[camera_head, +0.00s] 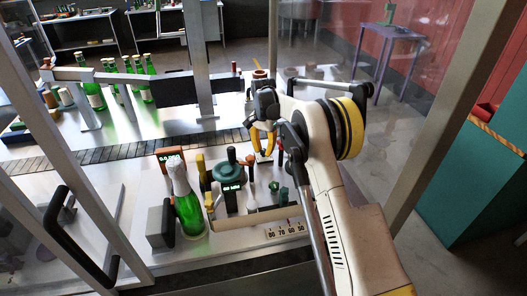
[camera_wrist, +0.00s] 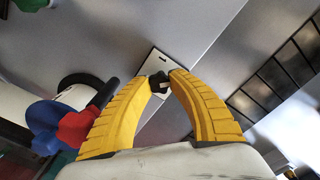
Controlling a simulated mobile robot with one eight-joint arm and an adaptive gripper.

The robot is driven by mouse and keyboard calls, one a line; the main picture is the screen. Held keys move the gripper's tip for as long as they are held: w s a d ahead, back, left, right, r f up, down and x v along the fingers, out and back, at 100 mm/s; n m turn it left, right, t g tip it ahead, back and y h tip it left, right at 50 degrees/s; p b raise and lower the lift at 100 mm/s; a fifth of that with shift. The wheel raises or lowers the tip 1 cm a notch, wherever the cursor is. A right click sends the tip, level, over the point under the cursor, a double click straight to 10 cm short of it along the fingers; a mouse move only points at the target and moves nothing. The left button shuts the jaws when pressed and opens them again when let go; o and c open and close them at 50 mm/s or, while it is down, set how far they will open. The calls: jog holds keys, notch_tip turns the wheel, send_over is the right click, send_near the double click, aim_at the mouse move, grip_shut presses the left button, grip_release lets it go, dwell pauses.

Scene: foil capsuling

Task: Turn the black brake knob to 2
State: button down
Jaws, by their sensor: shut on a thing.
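The black brake knob (camera_wrist: 157,81) shows in the wrist view, small and dark, in front of a pale plate (camera_wrist: 152,64) on the grey panel. My gripper (camera_wrist: 164,76) has two curved yellow fingers, with their tips on either side of the knob and shut on it. The knob's pointer and any numbers on the plate are too small to read. In the head view my gripper (camera_head: 263,155) reaches down behind the row of fittings on the machine. The knob itself cannot be made out there.
A green foil-topped bottle (camera_head: 188,207) stands at the front left, beside a grey block (camera_head: 160,222). A dark green handwheel (camera_head: 231,174) and a scale strip (camera_head: 286,229) are close to my arm. Red and blue parts (camera_wrist: 72,125) lie left of the fingers. Frame posts enclose the station.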

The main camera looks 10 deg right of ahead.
aim_at(264, 150)
jog(key=m, duration=0.8)
jog(key=shift+m+b, duration=0.3)
dwell(0.3)
jog(key=c, duration=1.2)
grip_release()
jog(key=shift+o, duration=0.2)
notch_tip(264, 150, up, 12)
